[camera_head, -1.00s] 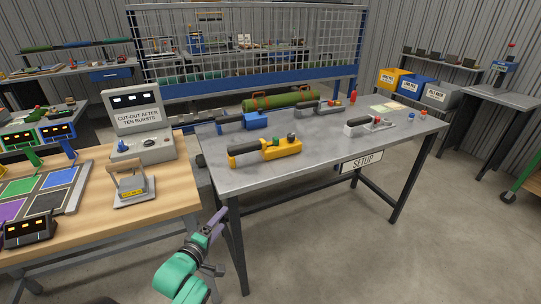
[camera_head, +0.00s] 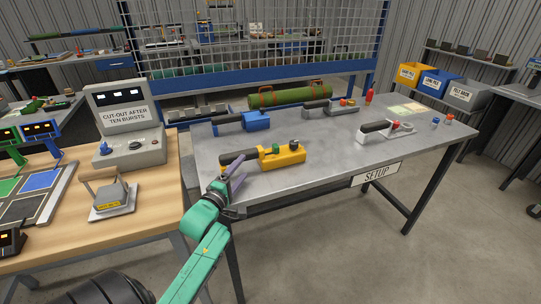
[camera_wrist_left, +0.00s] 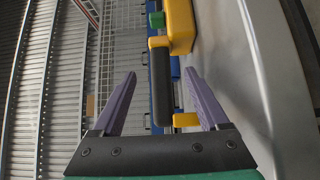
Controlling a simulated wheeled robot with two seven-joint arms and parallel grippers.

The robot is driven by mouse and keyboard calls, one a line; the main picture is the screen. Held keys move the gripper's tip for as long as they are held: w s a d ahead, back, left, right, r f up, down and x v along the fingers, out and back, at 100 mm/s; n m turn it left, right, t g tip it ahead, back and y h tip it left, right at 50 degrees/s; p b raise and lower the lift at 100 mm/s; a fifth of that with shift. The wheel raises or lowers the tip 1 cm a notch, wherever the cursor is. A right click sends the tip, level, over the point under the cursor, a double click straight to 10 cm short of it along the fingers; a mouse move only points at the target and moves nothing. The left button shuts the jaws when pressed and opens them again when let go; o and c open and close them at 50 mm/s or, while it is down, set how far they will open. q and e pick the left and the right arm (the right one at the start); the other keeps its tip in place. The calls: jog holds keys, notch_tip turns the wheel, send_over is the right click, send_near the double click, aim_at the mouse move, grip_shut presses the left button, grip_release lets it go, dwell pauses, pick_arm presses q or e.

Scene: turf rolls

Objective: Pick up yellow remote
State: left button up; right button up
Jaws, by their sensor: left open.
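The yellow remote (camera_head: 283,155) lies on the grey metal table, with a black grip bar at its left end and green and dark knobs on top. My left gripper (camera_head: 234,172) is at the table's front left edge, close to the black grip end. In the left wrist view the gripper (camera_wrist_left: 160,98) is open, with its purple fingers to either side of the black grip (camera_wrist_left: 162,85) of the yellow remote (camera_wrist_left: 180,25). I cannot tell how far the grip lies beyond the fingertips. My right gripper is not in view.
A blue remote (camera_head: 256,121) and a grey one (camera_head: 318,108) lie behind on the metal table (camera_head: 330,160). A white-grey device (camera_head: 385,135) lies to the right. A wooden bench (camera_head: 150,205) with a cut-out box (camera_head: 128,130) stands at left. The table's front middle is clear.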

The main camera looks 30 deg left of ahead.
aim_at(252, 157)
pick_arm(q)
jog(key=w, duration=0.2)
jog(key=w+a, duration=0.1)
jog(key=w, duration=0.4)
jog(key=shift+a+r+p, duration=0.1)
jog(key=shift+a+p, duration=0.05)
jog(key=shift+p, duration=0.2)
jog(key=shift+w, duration=0.3)
jog(key=shift+s, duration=0.1)
grip_shut()
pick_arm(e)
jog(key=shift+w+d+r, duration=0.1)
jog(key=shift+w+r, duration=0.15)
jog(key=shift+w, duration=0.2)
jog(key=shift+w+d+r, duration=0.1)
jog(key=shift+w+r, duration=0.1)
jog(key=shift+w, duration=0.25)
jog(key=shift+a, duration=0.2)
